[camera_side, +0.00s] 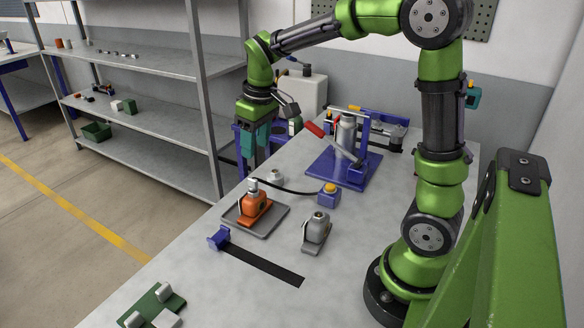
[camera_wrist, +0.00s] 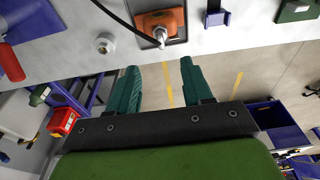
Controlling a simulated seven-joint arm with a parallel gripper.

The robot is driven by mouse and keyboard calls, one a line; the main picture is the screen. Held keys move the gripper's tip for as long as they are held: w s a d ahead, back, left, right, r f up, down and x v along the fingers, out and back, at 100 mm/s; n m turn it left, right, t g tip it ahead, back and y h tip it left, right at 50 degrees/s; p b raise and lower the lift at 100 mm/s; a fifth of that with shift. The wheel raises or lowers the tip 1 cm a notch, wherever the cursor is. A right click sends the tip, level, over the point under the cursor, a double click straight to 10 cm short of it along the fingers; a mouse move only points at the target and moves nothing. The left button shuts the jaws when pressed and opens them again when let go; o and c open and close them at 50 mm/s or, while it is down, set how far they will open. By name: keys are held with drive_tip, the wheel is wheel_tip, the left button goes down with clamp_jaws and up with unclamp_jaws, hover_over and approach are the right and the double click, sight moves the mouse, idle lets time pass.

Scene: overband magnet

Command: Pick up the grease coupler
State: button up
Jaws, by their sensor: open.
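A black hose (camera_side: 290,190) runs from a blue block with a yellow top (camera_side: 329,194) to a metal end fitting (camera_side: 253,184), which looks like the grease coupler. This fitting sits at the top of an orange housing (camera_side: 256,207) on a grey tray (camera_side: 273,226). In the wrist view the metal fitting (camera_wrist: 160,35) shows at the hose end, against the orange housing (camera_wrist: 150,20). My gripper (camera_side: 257,150) is open and empty, with green fingers pointing down. In the wrist view its fingertips (camera_wrist: 158,75) are over the floor beyond the bench edge, apart from the fitting.
A small pale round fitting (camera_side: 275,176) stands beside the hose. A grey housing (camera_side: 317,232) stands right of the tray. A blue press-like stand with a red handle (camera_side: 315,130) is behind.

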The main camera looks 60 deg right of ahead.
sight(252, 179)
drive_tip(key=f, duration=0.3)
drive_tip(key=w+f, duration=0.1)
drive_tip(key=f, duration=0.7)
drive_tip(key=shift+w+f, duration=0.15)
drive_tip(key=shift+w, duration=0.25)
clamp_jaws()
